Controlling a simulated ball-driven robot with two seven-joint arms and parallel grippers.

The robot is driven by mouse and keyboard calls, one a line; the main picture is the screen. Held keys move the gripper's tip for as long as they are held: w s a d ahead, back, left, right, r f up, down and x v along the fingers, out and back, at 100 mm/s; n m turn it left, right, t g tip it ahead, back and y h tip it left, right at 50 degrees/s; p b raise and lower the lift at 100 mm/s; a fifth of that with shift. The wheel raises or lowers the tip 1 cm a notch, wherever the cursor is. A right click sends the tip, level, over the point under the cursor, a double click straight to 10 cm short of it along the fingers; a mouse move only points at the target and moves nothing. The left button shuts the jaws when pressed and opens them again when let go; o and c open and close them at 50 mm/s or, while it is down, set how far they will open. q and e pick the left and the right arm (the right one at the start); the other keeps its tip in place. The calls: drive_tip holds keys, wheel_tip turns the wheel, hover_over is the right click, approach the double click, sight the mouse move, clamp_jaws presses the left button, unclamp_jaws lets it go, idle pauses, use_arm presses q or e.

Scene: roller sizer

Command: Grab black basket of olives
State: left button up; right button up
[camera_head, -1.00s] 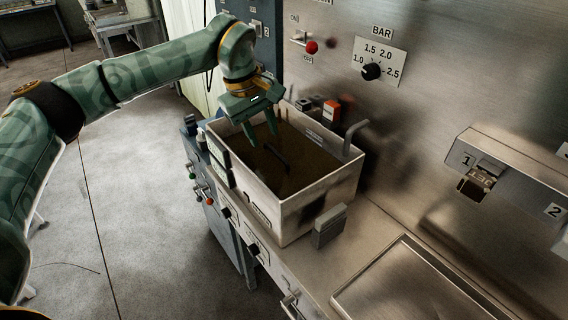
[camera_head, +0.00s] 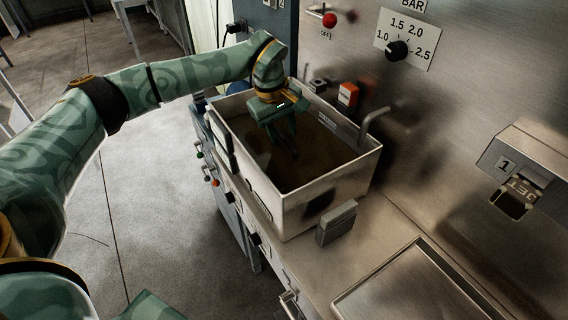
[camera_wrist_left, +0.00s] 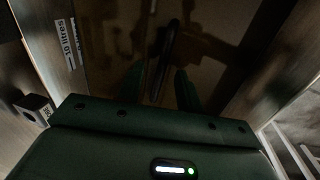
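My left gripper (camera_head: 284,148) reaches down into a light metal tank (camera_head: 286,211) holding dark brown liquid (camera_head: 320,152). In the left wrist view, its two green fingers (camera_wrist_left: 160,88) are apart, with a dark curved handle (camera_wrist_left: 168,45) between and beyond them. The handle appears to belong to the black basket; the basket's body and any olives cannot be made out in the dark liquid. I cannot tell whether the fingers touch the handle. My right gripper is not in view.
A bent grey pipe (camera_head: 370,122) and an orange-red switch (camera_head: 347,95) stand at the tank's back edge. A small grey block (camera_head: 337,222) sits at its front right corner. A steel panel with a pressure knob (camera_head: 397,51) rises behind. A flat metal tray (camera_head: 420,290) lies at right.

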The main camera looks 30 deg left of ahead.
sight(282, 135)
use_arm(q)
drive_tip(key=f, duration=0.2)
drive_tip(key=w+f+b, duration=0.1)
drive_tip(key=f, duration=0.2)
drive_tip(key=shift+w, duration=0.1)
drive_tip(key=shift+a+r, duration=0.1)
clamp_jaws()
idle(1.1)
